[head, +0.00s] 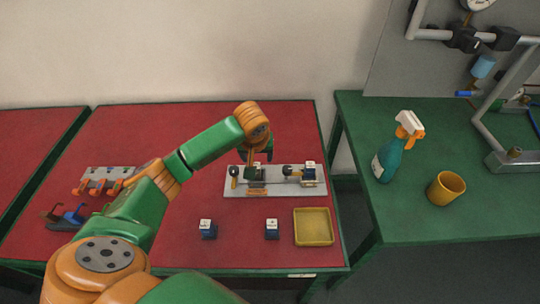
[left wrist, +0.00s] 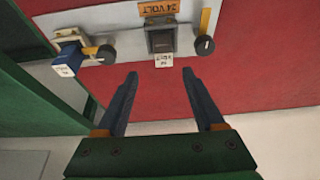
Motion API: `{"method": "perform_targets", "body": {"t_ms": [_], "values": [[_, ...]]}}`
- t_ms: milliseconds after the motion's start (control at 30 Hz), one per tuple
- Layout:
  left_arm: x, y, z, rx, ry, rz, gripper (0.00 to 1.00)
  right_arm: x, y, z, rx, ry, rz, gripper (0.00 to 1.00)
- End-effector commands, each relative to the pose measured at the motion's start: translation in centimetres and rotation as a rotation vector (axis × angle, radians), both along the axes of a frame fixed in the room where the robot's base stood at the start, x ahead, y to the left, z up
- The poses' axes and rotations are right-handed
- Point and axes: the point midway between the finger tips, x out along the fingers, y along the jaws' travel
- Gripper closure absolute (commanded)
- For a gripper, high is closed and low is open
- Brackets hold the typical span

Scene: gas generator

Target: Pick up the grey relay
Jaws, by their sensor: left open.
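The grey relay (left wrist: 162,41) appears as a dark grey block with a white label on its end. It sits in a socket on the light grey panel (left wrist: 113,38), beside an orange 24 VOLT label (left wrist: 159,8). My left gripper (left wrist: 160,76) is open and empty. Its two fingers are spread to either side of the relay's line, apart from it. In the head view my left gripper (head: 256,165) hangs over the left part of the panel (head: 275,190) and largely hides the grey relay. My right gripper is not in view.
A blue relay (left wrist: 69,60) sits in the panel's other socket. Two blue relays (head: 208,230) (head: 271,230) and a yellow tray (head: 313,227) are in front on the red table. Tools lie at the left. A spray bottle (head: 392,158) and yellow cup (head: 446,188) stand on the green table.

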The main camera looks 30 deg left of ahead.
Motion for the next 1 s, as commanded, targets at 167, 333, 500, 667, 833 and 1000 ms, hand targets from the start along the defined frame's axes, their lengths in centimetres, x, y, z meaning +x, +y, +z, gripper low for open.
{"method": "perform_targets", "body": {"t_ms": [167,333,500,667,833,1000], "values": [[0.9,0.5,-2.1,0.000,0.003,0.004,0.30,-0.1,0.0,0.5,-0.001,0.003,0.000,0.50],[2.2,1.0,-5.2,-0.001,0.003,0.003,0.30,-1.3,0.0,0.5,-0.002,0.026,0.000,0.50],[2.6,1.3,-6.2,0.001,0.000,-0.002,0.30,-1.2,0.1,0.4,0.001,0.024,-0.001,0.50],[2.6,1.3,-6.2,0.001,-0.001,-0.003,0.38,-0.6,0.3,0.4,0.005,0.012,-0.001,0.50],[2.6,1.3,-6.2,0.001,0.000,-0.003,0.84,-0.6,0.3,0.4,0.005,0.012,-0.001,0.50],[2.6,1.3,-6.2,0.001,0.000,-0.003,1.00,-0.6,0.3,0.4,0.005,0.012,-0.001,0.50]]}}
